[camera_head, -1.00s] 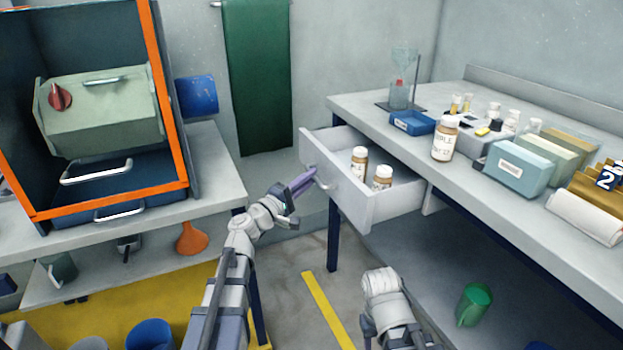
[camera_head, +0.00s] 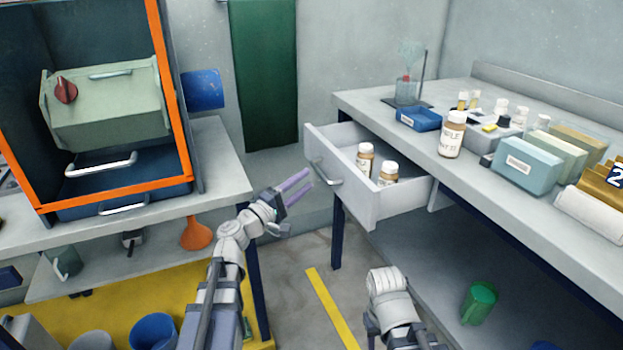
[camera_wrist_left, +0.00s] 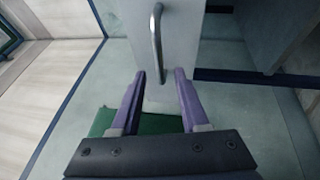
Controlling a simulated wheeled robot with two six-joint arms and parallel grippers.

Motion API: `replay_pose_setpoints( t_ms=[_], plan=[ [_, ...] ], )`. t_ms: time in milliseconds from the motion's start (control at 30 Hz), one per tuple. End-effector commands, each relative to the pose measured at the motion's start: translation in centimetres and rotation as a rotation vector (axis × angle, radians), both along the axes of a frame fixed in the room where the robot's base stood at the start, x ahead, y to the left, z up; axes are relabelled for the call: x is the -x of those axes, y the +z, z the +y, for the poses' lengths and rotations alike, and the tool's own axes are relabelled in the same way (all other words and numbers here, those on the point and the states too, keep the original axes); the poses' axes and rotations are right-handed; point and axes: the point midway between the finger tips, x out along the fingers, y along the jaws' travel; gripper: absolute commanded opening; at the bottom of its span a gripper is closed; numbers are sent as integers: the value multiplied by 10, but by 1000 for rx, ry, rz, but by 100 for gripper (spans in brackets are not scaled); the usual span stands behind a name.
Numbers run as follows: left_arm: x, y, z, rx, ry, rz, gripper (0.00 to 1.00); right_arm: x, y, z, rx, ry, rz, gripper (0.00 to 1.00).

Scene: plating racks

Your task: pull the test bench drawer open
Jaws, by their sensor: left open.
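The test bench drawer (camera_head: 400,203) stands pulled out from under the bench top on the right. Two labelled brown bottles with white caps (camera_head: 365,160) stand inside it. Its metal handle (camera_head: 326,174) is on the front face. My left gripper (camera_head: 304,184) is open and empty, a little left of the handle and apart from it. In the left wrist view the handle (camera_wrist_left: 156,45) lies ahead of the open purple fingers (camera_wrist_left: 155,88), with nothing between them. My right arm shows at the bottom middle, but its gripper is not visible.
The bench top (camera_head: 380,114) holds a larger labelled bottle (camera_head: 452,135), boxes and small vials. On the left, a table (camera_head: 218,165) carries an orange-framed cabinet (camera_head: 177,120). A green cup (camera_head: 478,303) stands on the lower shelf. Open floor lies between the two benches.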

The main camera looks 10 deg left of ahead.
Motion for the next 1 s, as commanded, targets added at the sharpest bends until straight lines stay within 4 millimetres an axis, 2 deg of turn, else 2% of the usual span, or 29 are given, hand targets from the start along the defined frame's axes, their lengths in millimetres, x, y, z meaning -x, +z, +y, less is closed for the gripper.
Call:
replay_pose_setpoints(
  t_ms=[33,233,700,767,867,1000],
  plan=[
    [10,-3,4,-1,2,0,45,0,-3,0,0,0,0,50],
    [25,-6,14,-1,0,-1,45,0,-6,0,-1,1,0,50],
    [27,-7,13,-23,-3,3,45,0,-4,0,-1,1,0,50],
    [27,-11,7,-70,-6,12,45,0,-1,0,-1,1,0,50],
    [26,-27,-11,-234,-21,35,45,0,7,0,-1,0,0,50],
    [28,-64,-38,-607,-61,62,45,0,21,0,-2,-1,1,50]
  ],
)
